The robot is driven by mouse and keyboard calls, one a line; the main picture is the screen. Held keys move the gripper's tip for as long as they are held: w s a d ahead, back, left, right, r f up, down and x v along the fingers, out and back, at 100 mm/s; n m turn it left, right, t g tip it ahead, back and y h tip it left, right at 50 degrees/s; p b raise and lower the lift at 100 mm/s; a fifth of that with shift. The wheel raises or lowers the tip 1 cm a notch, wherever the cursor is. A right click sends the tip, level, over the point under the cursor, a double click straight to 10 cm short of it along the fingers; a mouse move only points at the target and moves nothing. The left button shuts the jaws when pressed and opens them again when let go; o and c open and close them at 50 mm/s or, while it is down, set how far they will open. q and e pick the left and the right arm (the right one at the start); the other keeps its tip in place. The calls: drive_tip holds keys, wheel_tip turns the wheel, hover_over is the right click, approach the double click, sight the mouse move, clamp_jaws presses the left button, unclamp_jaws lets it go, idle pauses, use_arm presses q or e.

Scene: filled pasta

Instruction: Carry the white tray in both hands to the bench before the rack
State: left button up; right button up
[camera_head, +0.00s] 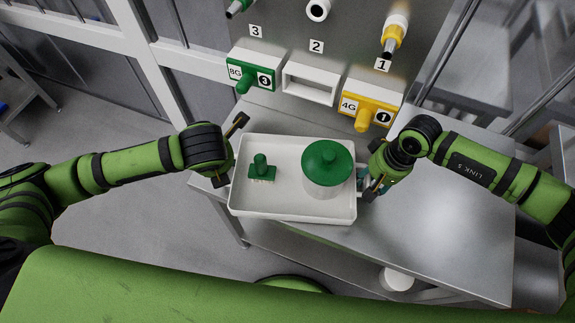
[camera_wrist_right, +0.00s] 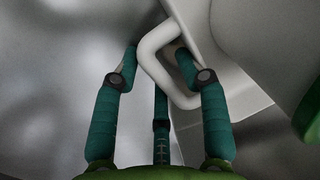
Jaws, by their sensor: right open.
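The white tray (camera_head: 290,212) is level over the left part of the steel bench, in front of the rack, and appears to rest on it. It carries a small green nozzle-like part (camera_head: 261,172) on its left and a white pot with a green lid (camera_head: 327,162) on its right. My right gripper (camera_head: 374,172) is open at the tray's right end. In the right wrist view, its teal fingers (camera_wrist_right: 160,75) stand on either side of the white tray handle (camera_wrist_right: 158,48), apart from a firm grip. My left gripper (camera_head: 230,152) is at the left end, fingers spread; its handle is hidden.
The steel bench (camera_head: 440,225) is clear to the right of the tray. Behind it stands the rack (camera_head: 300,42) with a green block 3 (camera_head: 252,77), an empty white frame 2 (camera_head: 310,84) and a yellow block 1 (camera_head: 371,105). A white round object (camera_head: 397,278) is below the bench top.

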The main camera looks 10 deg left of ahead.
wheel_tip(320, 180, up, 12)
drive_tip(key=d, duration=0.2)
drive_tip(key=shift+d, duration=0.2)
drive_tip(key=shift+f, duration=0.1)
use_arm(q)
drive_tip(key=shift+a, duration=0.1)
use_arm(e)
drive_tip(key=shift+w, duration=0.1)
use_arm(q)
drive_tip(key=a+p, duration=0.1)
drive_tip(key=a, duration=0.2)
drive_tip(key=s+a+p, duration=0.1)
drive_tip(key=a, duration=0.1)
drive_tip(key=shift+a+p, duration=0.4)
use_arm(e)
wheel_tip(320, 180, up, 3)
drive_tip(key=shift+f, duration=0.15)
